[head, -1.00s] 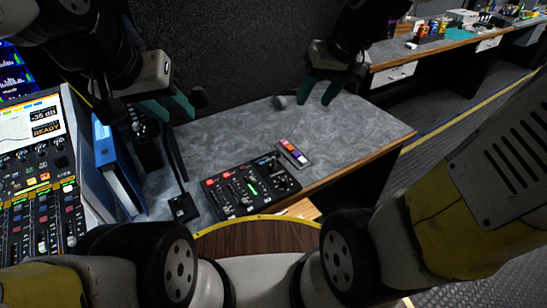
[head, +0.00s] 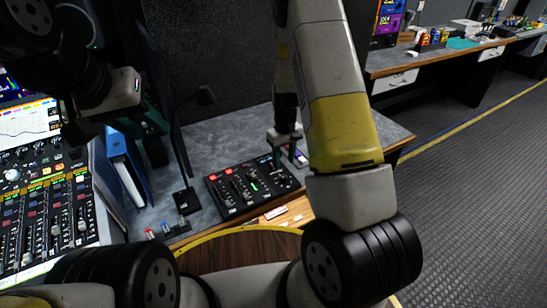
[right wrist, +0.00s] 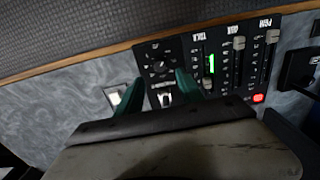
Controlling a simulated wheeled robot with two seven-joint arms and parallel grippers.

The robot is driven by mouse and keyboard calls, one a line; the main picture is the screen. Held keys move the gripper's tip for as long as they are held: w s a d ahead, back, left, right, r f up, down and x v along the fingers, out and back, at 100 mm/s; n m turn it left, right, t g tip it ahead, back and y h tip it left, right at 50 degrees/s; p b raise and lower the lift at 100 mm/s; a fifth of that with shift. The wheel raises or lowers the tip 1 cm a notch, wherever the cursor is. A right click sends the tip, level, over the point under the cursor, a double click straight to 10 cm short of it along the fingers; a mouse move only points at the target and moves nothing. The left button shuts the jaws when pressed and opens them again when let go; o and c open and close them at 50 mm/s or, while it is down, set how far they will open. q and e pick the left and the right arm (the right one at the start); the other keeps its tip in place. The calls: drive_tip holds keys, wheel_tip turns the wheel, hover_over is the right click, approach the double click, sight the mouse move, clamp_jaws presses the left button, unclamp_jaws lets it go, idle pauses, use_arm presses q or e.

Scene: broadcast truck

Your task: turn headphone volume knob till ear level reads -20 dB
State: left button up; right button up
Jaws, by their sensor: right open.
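The black control panel (head: 240,188) with faders, red buttons and a green level strip lies on the grey desk. Its round knob (right wrist: 160,58) shows in the right wrist view at the panel's end, beyond my fingertips. My right gripper (right wrist: 158,88) is open, its two green fingers apart over the panel's end and apparently apart from the knob. It also shows in the head view (head: 287,148), partly hidden by my arm. My left gripper (head: 142,122) hangs dark at the left, its jaw gap unclear. The screen (head: 28,122) shows a graph; no level reading is legible.
A blue binder (head: 127,165) and a black gooseneck microphone (head: 180,160) stand left of the panel. A large mixing console (head: 45,215) fills the far left. Small items lie along the desk's wooden front edge. The desk's back right is clear.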

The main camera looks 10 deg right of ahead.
sight(283, 176)
wheel_tip(283, 176, down, 7)
drive_tip(key=shift+f, duration=0.15)
idle(0.4)
clamp_jaws()
